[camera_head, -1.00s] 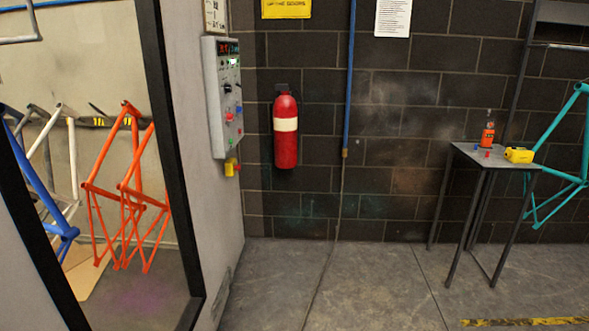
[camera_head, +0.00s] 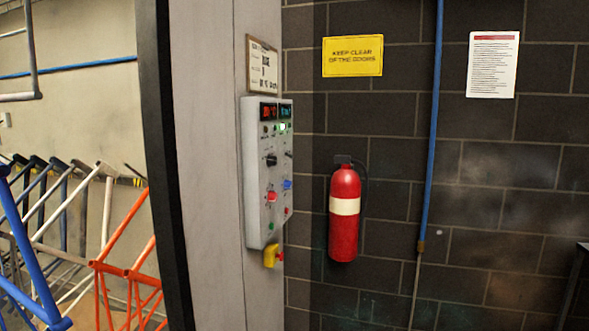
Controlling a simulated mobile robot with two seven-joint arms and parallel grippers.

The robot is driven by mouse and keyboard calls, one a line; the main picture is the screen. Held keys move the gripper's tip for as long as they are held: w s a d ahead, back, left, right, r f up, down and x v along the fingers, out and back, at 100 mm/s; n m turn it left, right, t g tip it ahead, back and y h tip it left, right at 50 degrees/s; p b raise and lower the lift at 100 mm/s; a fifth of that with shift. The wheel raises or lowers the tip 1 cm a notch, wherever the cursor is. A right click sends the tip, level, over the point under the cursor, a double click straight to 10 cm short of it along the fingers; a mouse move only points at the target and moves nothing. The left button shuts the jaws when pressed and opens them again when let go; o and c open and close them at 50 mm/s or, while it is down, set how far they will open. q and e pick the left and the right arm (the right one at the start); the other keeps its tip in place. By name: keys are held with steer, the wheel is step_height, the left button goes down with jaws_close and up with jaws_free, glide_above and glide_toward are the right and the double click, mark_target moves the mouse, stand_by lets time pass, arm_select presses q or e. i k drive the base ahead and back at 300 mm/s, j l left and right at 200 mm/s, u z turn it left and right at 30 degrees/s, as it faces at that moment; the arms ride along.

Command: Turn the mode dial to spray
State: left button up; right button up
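A grey control panel (camera_head: 256,200) is mounted on the side of the light booth wall, left of the picture's middle. It has red and green lit displays (camera_head: 275,111) at the top and a black dial (camera_head: 271,160) below them. A second dark knob shows at the panel's right edge. Red, blue and green buttons sit lower on the panel. I see the panel at a steep angle, so the dial labels are too small to read and I cannot tell which is the mode dial. Neither of my grippers is in view.
A yellow fitting (camera_head: 269,256) hangs below the panel. A red fire extinguisher (camera_head: 344,214) hangs on the dark block wall, right of the panel. A blue pipe (camera_head: 432,130) runs down that wall. Orange frames (camera_head: 127,270) and a blue frame (camera_head: 30,255) stand inside the booth opening at left.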

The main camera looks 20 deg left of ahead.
mark_target(271, 161)
steer(key=i+l+u, duration=0.1)
steer(key=i+u, duration=0.15)
steer(key=i, duration=0.35)
steer(key=i+l+u, duration=0.25)
steer(key=i, duration=0.3)
